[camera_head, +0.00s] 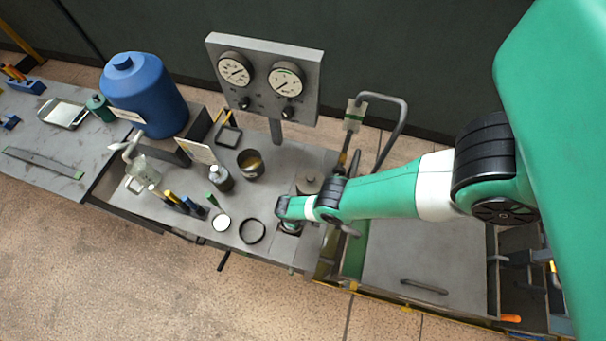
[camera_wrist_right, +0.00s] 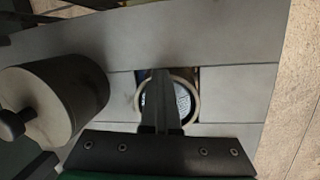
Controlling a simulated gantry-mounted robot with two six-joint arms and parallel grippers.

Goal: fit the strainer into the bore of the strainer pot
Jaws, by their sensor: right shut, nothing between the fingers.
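My right gripper (camera_head: 290,230) points down at the bench beside the grey knobbed cylinder. In the right wrist view its fingers (camera_wrist_right: 162,75) are shut together and empty. They reach over a round pale rim (camera_wrist_right: 193,82), apparently the strainer pot's, set in a square opening in the bench. Inside the rim shows a bright speckled mesh disc (camera_wrist_right: 183,100), apparently the strainer, partly hidden behind the fingers. I cannot tell how deep it sits or whether the fingertips touch it. In the head view the gripper mostly hides the pot. My left gripper is not in view.
The grey knobbed cylinder (camera_wrist_right: 62,98) stands close beside the opening. A black ring (camera_head: 252,231), a white-topped disc (camera_head: 221,223) and a dark cup (camera_head: 250,164) are to the left. A gauge panel (camera_head: 263,80) rises behind. A blue tank (camera_head: 150,100) stands at back left.

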